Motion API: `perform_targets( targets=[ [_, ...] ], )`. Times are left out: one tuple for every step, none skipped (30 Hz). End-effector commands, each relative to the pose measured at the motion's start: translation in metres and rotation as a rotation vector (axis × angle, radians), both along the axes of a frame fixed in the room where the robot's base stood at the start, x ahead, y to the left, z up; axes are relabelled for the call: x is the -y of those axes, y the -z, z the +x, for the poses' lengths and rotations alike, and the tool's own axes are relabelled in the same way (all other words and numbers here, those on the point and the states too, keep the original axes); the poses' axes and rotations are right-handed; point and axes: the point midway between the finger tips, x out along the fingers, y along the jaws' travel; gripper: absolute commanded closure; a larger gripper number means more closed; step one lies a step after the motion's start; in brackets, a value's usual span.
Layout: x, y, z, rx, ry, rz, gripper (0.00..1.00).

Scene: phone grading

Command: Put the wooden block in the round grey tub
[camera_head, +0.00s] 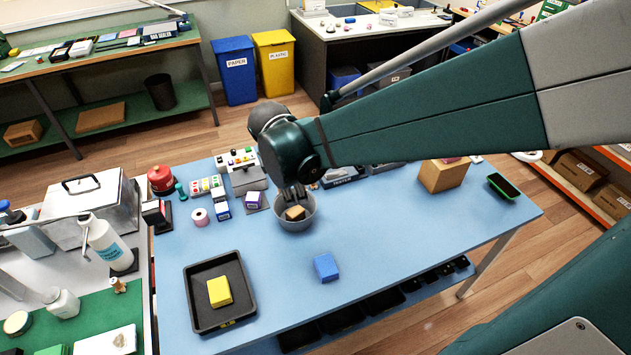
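The round grey tub (297,226) stands near the middle of the blue table. The wooden block (295,213) is light brown and shows within the tub's rim, seen from above. My gripper (294,198) points down over the tub, its dark fingers right at the upper edge of the block. The fingers are small and dark here, so I cannot tell whether they grip the block or are apart from it. I also cannot tell whether the block rests on the tub's floor.
A blue block (327,268) lies in front of the tub. A black tray (199,315) with a yellow block (220,291) is at front left. A cardboard box (445,175) and a green-lined tray (503,187) are at right. Small boxes crowd the tub's left. Table front right is clear.

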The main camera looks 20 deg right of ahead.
Motion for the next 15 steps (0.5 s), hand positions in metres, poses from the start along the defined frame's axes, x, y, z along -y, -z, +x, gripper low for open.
perform_targets(
  targets=[
    [0.003,-0.006,-0.007,0.016,0.035,0.019,0.6],
    [0.003,-0.009,-0.009,0.027,0.059,0.032,0.6],
    [0.005,-0.013,-0.014,0.043,0.089,0.048,0.6],
    [0.005,-0.016,-0.016,0.054,0.111,0.062,0.6],
    [0.006,-0.019,-0.019,0.063,0.133,0.075,0.6],
    [0.007,-0.023,-0.023,0.076,0.165,0.093,0.6],
    [0.008,-0.025,-0.026,0.088,0.188,0.106,0.6],
    [0.009,-0.028,-0.029,0.098,0.211,0.119,0.6],
    [0.01,-0.032,-0.033,0.111,0.241,0.136,0.6],
    [0.011,-0.034,-0.037,0.121,0.263,0.15,0.6],
    [0.011,-0.037,-0.039,0.132,0.286,0.164,0.6],
    [0.012,-0.041,-0.044,0.144,0.317,0.183,0.6],
    [0.013,-0.043,-0.047,0.154,0.34,0.196,0.6],
    [0.014,-0.045,-0.05,0.164,0.363,0.209,0.6],
    [0.015,-0.049,-0.054,0.176,0.394,0.229,0.6]
  ],
)
